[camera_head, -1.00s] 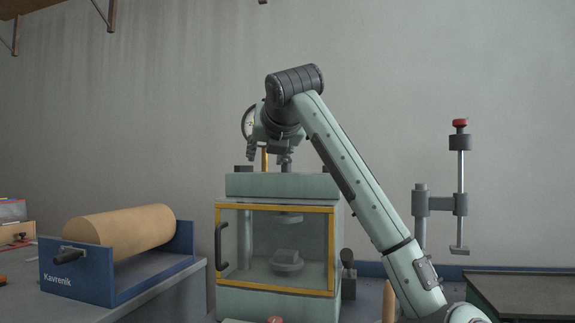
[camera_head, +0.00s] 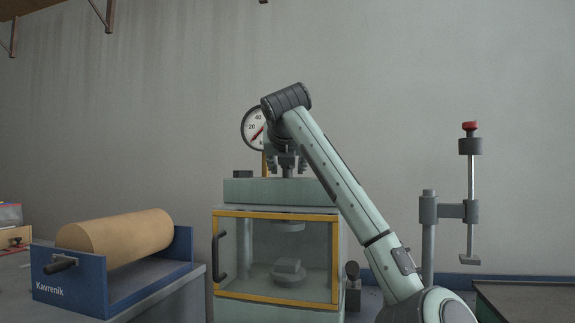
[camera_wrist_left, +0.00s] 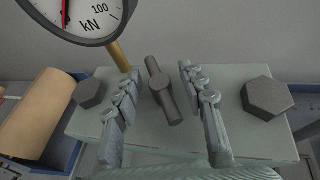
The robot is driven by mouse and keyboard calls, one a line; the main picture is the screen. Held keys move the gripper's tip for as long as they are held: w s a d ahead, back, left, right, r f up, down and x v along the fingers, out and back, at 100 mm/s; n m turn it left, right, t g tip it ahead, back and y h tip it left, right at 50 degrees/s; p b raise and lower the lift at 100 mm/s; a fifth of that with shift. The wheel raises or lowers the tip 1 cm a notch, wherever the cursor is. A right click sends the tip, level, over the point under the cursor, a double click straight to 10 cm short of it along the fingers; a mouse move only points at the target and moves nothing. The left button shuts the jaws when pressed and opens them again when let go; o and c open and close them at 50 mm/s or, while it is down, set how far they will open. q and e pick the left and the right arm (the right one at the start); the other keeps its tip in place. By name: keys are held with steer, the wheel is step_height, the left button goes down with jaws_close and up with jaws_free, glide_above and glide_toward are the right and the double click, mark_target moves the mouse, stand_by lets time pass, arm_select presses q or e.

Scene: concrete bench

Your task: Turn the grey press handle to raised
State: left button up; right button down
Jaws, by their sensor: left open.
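The grey press handle (camera_wrist_left: 163,90) is a short bar with a round hub on top of the pale green press (camera_head: 275,190). In the left wrist view it lies slightly slanted between the two fingers of my left gripper (camera_wrist_left: 158,72), with a gap on each side. My left gripper (camera_head: 287,163) is open and points down just above the press top in the head view. The fingers partly hide the handle there. My right gripper is not in view.
A round dial gauge (camera_head: 255,128) stands on a yellow post behind my gripper. Dark hexagonal bolt heads (camera_wrist_left: 265,98) flank the handle. A blue stand with a tan roll (camera_head: 115,240) is at left. A grey post with a red-topped rod (camera_head: 470,180) is at right.

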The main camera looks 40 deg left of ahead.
arm_select(q)
steer(key=shift+w, duration=0.1)
jaws_close()
steer(key=shift+n+g+y, duration=0.3)
steer(key=shift+n+y, duration=0.1)
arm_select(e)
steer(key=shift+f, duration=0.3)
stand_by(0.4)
